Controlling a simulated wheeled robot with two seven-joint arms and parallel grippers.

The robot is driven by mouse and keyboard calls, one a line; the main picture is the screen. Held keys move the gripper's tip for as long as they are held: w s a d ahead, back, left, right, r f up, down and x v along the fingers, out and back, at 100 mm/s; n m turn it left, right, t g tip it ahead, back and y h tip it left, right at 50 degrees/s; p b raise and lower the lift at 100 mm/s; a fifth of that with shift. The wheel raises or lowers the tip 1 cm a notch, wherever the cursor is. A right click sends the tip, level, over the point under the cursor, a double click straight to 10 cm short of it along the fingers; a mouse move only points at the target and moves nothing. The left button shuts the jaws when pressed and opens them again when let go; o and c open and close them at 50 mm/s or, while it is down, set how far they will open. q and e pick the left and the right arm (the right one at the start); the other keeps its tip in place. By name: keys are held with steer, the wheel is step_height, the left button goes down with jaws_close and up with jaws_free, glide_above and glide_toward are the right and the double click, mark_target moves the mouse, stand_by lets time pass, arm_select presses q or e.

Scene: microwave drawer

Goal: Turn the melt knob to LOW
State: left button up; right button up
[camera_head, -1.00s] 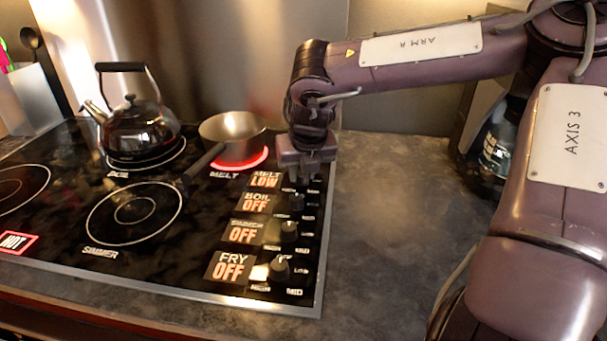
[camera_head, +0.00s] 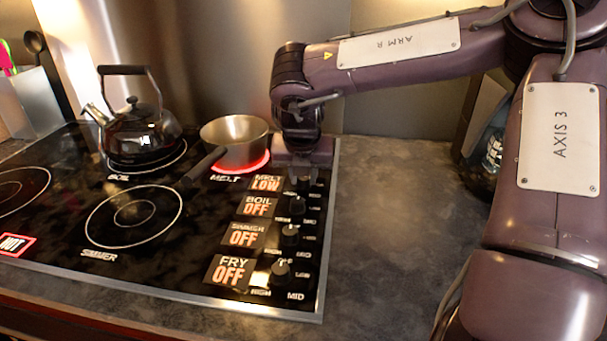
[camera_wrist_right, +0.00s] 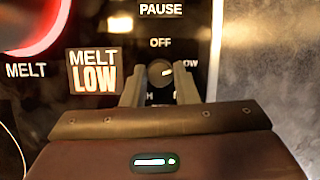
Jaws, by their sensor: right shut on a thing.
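The melt knob (camera_wrist_right: 160,73) shows in the right wrist view between the two fingers of my right gripper (camera_wrist_right: 160,85). Its pale pointer mark points to the right, toward the LOW label. The display beside it (camera_wrist_right: 94,71) reads MELT LOW, and the same display shows in the head view (camera_head: 266,184). In the head view my right gripper (camera_head: 302,178) is over the top knob of the column and hides most of it. The right gripper is shut on the melt knob. My left gripper is not in view.
A saucepan (camera_head: 235,138) stands on the glowing red MELT burner, close left of my right gripper. A kettle (camera_head: 140,130) stands on the back left burner. Below are the BOIL knob (camera_head: 297,206) and two more, their displays reading OFF. The counter (camera_head: 385,220) to the right is largely clear.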

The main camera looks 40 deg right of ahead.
steer(key=o, duration=1)
steer(key=shift+r, duration=0.1)
steer(key=v, duration=0.7)
steer(key=shift+s+a+r, duration=0.15)
steer(key=shift+r, duration=0.15)
